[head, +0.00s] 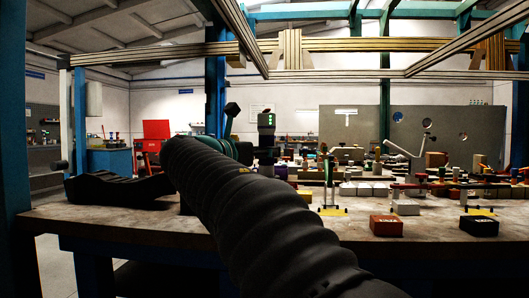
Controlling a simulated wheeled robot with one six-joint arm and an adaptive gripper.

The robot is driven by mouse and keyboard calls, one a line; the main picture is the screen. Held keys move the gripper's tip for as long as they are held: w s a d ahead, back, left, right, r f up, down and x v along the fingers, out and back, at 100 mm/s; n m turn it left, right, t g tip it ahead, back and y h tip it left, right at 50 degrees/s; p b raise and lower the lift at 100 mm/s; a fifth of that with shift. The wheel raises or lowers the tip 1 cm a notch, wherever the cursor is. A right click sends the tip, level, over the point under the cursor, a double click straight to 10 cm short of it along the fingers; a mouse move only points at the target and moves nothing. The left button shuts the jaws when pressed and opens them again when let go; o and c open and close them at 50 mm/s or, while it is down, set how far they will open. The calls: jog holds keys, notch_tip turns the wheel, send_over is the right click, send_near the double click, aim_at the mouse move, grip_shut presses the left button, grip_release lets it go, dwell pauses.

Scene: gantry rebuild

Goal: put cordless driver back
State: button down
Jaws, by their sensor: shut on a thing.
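My arm in its black ribbed sleeve runs from the bottom edge up to the left, across the bench. Its far end covers my gripper, and I cannot make out any jaws. Just behind that end is a teal and black shape (221,145), with a black knob-like part above it. It may be the cordless driver, but it is too covered to be sure, and I cannot tell if it is held. A black, upright device with green lights (266,122) stands right of it; I cannot tell what it is. A low black moulded holder (118,190) lies at the bench's left end.
The worn workbench (325,226) is crowded at centre and right with small blocks and fixtures. A blue post (14,150) stands at far left. Gantry rails cross overhead.

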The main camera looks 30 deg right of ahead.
jog(key=shift+f+b, duration=0.3)
jog(key=shift+f, duration=0.25)
dwell(0.4)
jog(key=c, duration=0.7)
grip_release()
jog(key=shift+o, duration=0.2)
jog(key=shift+f, duration=0.1)
jog(key=v, duration=1.2)
